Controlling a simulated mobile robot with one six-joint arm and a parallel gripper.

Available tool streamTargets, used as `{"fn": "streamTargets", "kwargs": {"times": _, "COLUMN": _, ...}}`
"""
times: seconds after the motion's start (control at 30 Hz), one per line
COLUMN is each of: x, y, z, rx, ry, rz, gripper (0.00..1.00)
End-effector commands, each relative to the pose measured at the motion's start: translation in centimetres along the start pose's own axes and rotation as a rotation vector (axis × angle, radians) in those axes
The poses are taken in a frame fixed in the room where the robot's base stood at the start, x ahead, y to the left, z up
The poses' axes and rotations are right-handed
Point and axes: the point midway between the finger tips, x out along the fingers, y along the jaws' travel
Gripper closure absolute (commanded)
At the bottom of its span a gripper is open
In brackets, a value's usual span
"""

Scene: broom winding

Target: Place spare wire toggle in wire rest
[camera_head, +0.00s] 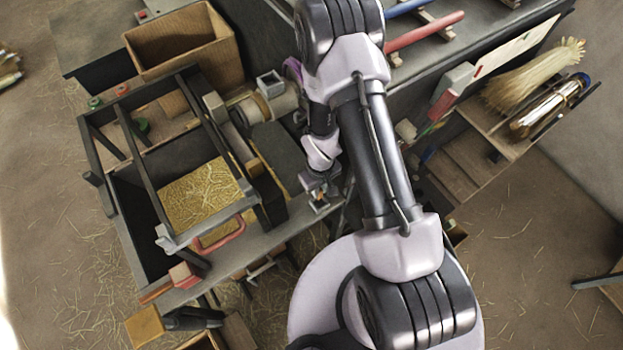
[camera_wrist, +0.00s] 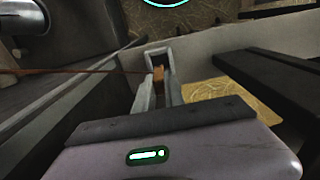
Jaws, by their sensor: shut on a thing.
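My gripper (camera_head: 320,203) is at the end of my arm, over the near right edge of the grey workbench in the head view. In the wrist view the gripper (camera_wrist: 158,62) has its two grey fingers closed on a small orange-brown wooden piece, which looks like the wire toggle (camera_wrist: 158,80). A thin reddish-brown wire (camera_wrist: 70,72) runs left from the fingers. The toggle is mostly hidden between the fingers. I cannot clearly pick out the wire rest in either view.
A dark frame (camera_head: 150,172) stands over the workbench left of my gripper, with a straw-covered panel (camera_head: 200,195) and a red handle (camera_head: 220,238). A wooden box (camera_head: 185,45) is behind it. A broom (camera_head: 530,80) lies on the right-hand bench.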

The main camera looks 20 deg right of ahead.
Motion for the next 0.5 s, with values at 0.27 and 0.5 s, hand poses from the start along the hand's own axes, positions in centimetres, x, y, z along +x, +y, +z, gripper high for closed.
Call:
{"fn": "streamTargets", "kwargs": {"times": 0.27, "x": 3.4, "y": 0.2, "z": -0.1, "rx": -0.001, "ry": -0.001, "rz": 0.0, "gripper": 1.0}}
{"fn": "streamTargets", "kwargs": {"times": 0.5, "x": 3.8, "y": 0.2, "z": 0.0, "rx": 0.0, "ry": -0.001, "rz": 0.0, "gripper": 0.82}}
